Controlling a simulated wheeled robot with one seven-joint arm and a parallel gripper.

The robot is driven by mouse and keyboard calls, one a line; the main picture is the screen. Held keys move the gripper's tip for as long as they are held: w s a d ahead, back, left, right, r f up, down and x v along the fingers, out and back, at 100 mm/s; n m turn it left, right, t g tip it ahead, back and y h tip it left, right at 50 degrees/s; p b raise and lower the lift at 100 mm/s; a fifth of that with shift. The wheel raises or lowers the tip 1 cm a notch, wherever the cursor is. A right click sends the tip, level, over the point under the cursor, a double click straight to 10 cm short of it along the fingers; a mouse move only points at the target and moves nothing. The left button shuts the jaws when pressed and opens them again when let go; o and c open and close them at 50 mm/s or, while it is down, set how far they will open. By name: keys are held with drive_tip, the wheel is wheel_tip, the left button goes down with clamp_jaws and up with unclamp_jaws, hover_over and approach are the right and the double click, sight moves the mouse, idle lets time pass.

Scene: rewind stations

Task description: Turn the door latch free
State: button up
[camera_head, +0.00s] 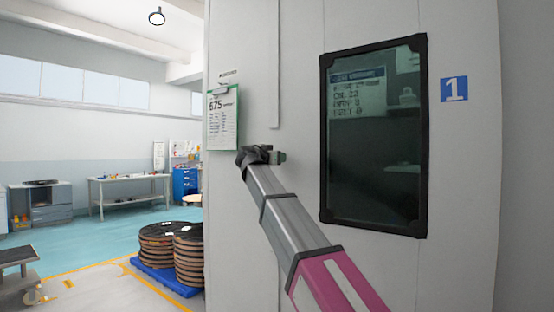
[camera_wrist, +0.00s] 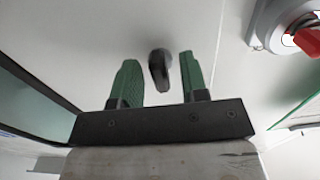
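The door latch (camera_wrist: 160,70) is a small dark lever on a pale panel, seen in the wrist view. My gripper (camera_wrist: 158,60) is open, with a green-padded finger on each side of the latch. A gap shows between the latch and each finger. I cannot tell how deep the latch sits between the fingers. In the head view, my gripper (camera_head: 280,157) is at the white cabinet front, left of its window, and the latch is hidden there. The cabinet door (camera_head: 300,60) looks closed.
A dark framed window (camera_head: 373,140) is right of my gripper. A green-edged sheet (camera_head: 222,118) hangs to the left. A red knob (camera_wrist: 307,42) on a grey base is at the wrist view's right. Stacked reels (camera_head: 160,245) stand on a blue pallet at lower left.

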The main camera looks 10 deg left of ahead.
drive_tip(key=v, duration=1)
drive_tip(key=shift+s+a, duration=0.2)
drive_tip(key=shift+s, duration=0.15)
